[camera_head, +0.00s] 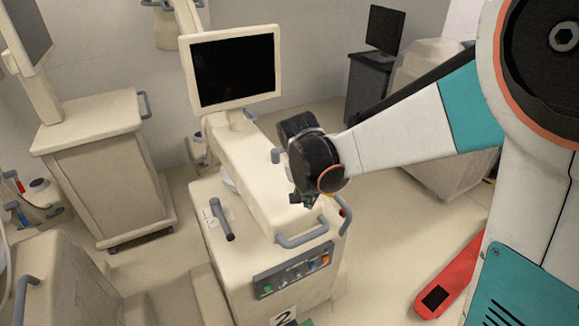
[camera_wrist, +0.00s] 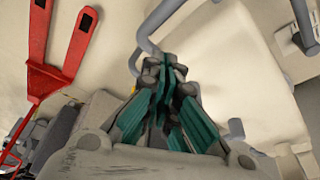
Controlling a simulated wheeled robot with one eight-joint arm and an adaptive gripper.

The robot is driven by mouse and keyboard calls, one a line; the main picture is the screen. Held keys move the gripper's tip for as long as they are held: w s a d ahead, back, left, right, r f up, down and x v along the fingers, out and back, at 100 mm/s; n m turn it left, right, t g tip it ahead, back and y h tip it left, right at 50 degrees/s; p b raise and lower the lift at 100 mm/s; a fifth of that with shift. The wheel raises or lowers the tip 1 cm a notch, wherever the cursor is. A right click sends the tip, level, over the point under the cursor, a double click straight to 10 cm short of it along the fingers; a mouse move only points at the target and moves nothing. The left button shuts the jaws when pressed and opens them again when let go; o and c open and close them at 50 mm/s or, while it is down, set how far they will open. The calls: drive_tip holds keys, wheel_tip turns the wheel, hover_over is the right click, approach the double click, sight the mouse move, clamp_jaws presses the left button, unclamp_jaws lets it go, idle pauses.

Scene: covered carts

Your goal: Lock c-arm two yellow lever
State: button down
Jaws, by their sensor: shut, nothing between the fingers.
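The c-arm two cart (camera_head: 245,262) is a cream unit with a tilted monitor (camera_head: 235,66) and a label "2" (camera_head: 283,318) low on its front. My gripper (camera_head: 306,201) is over the cart's right side, close to the grey front handle (camera_head: 302,235). In the wrist view its green-lined fingers (camera_wrist: 168,62) are shut and empty, beside a grey bent handle (camera_wrist: 150,38) and over the cream body. A small yellow patch beside my gripper may be part of the yellow lever; most of the lever is hidden, and its position cannot be told.
A cream cabinet cart (camera_head: 105,165) stands at the left, and another unit (camera_head: 70,270) is at the lower left. A dark cart with a monitor (camera_head: 370,88) is at the back right. A red fork-like object (camera_wrist: 62,50) lies on the floor right of the cart.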

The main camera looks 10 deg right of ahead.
sight(326, 193)
drive_tip(key=w+d+f, duration=0.2)
drive_tip(key=w+d, duration=0.1)
drive_tip(key=shift+w+f+b, duration=0.15)
drive_tip(key=shift+f+b, duration=0.15)
drive_tip(key=shift+f, duration=0.05)
drive_tip(key=shift+w+d+n, duration=0.25)
drive_tip(key=shift+d+n, duration=0.35)
drive_tip(key=shift+n, duration=0.2)
drive_tip(key=shift+w+d+n+t+y+b, duration=0.15)
drive_tip(key=shift+w+d+n+y+b, duration=0.1)
drive_tip(key=shift+d+n, duration=0.3)
drive_tip(key=shift+w+d+n+t+y+b, duration=0.2)
drive_tip(key=shift+d+n+y, duration=0.1)
drive_tip(key=shift+n, duration=0.35)
drive_tip(key=w+d+n+y+b, duration=0.1)
drive_tip(key=w+d+n, duration=0.2)
drive_tip(key=w+n, duration=0.2)
drive_tip(key=shift+w+n, duration=0.15)
drive_tip(key=shift+n, duration=0.15)
drive_tip(key=shift+w+d+y, duration=0.1)
drive_tip(key=shift+w+y, duration=0.05)
drive_tip(key=shift+y, duration=0.1)
